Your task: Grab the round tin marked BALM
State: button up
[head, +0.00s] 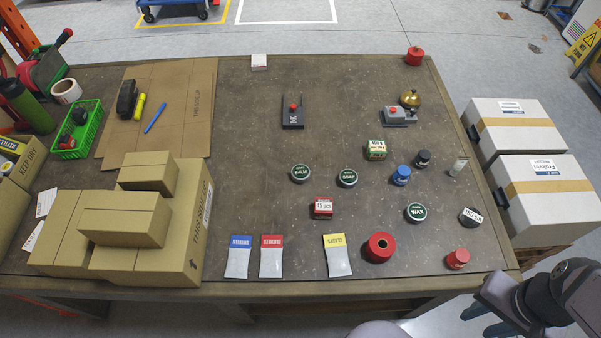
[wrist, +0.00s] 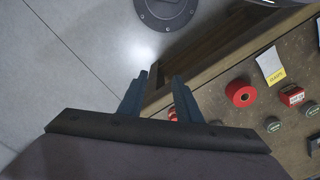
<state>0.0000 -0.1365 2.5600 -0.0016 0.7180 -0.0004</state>
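The round tin marked BALM (head: 299,174) is dark green with a pale rim and lies flat in the middle of the table. A like tin that seems to read SOAP (head: 347,178) lies just to its right. A third round tin, marked WAX (head: 416,213), lies further right and nearer the front. In the wrist view my gripper (wrist: 160,84) has its two blue fingers apart with nothing between them. It hangs over the floor beside the table edge, well away from the BALM tin. I cannot make out the BALM lettering in the wrist view.
A small red box (head: 322,208) stands in front of the BALM tin. A red roll (head: 379,247), blue bottle (head: 401,175) and green-white box (head: 376,150) stand to its right. Stacked cartons (head: 140,225) fill the left front. The table (head: 240,130) is clear behind and left of the tin.

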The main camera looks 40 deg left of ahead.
dwell(0.3)
jog(key=o, duration=0.9)
jog(key=shift+c, duration=0.2)
jog(key=shift+r, duration=0.1)
